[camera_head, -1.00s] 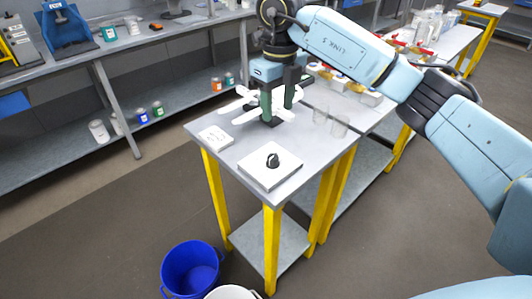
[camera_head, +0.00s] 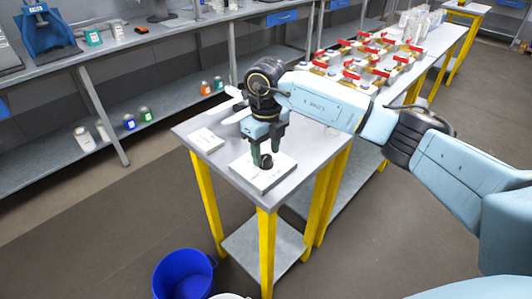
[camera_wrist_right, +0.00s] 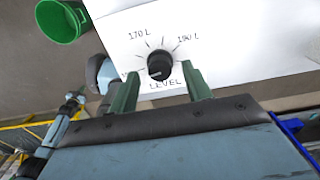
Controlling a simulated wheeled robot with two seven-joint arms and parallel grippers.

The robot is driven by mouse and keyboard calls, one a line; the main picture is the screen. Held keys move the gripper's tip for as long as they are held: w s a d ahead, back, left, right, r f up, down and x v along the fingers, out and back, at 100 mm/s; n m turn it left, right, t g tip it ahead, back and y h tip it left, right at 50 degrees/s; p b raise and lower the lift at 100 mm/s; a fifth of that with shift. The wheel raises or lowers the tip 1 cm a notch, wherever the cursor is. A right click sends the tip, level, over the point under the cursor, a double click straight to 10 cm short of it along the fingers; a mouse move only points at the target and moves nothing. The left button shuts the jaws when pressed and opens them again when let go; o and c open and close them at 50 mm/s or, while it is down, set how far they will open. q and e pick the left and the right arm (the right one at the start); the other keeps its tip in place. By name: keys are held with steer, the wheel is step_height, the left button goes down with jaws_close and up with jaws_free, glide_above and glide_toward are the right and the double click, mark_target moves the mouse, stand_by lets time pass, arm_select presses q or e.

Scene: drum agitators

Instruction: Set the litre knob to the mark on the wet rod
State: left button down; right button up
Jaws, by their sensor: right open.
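The black litre knob (camera_head: 267,161) sits on a white panel (camera_head: 245,176) on the small table. In the right wrist view, the knob (camera_wrist_right: 159,65) has dial ticks around it and the printed words 170 L, 190 L and LEVEL. A pale pointer line shows on its lower part. My right gripper (camera_head: 266,150) points down at the panel. Its green fingers (camera_wrist_right: 159,76) are open, one on each side of the knob, with gaps visible. I cannot make out a wet rod or its mark. My left gripper is out of view.
A white card (camera_head: 206,140) lies on the table left of the panel. White paddle-like parts (camera_head: 238,117) are partly hidden behind my right arm. A blue bucket (camera_head: 183,274) stands on the floor in front. Red-handled items (camera_head: 375,62) crowd the bench behind.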

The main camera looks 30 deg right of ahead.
steer(key=shift+f, duration=0.55)
steer(key=c, duration=1)
steer(key=shift+o, duration=0.2)
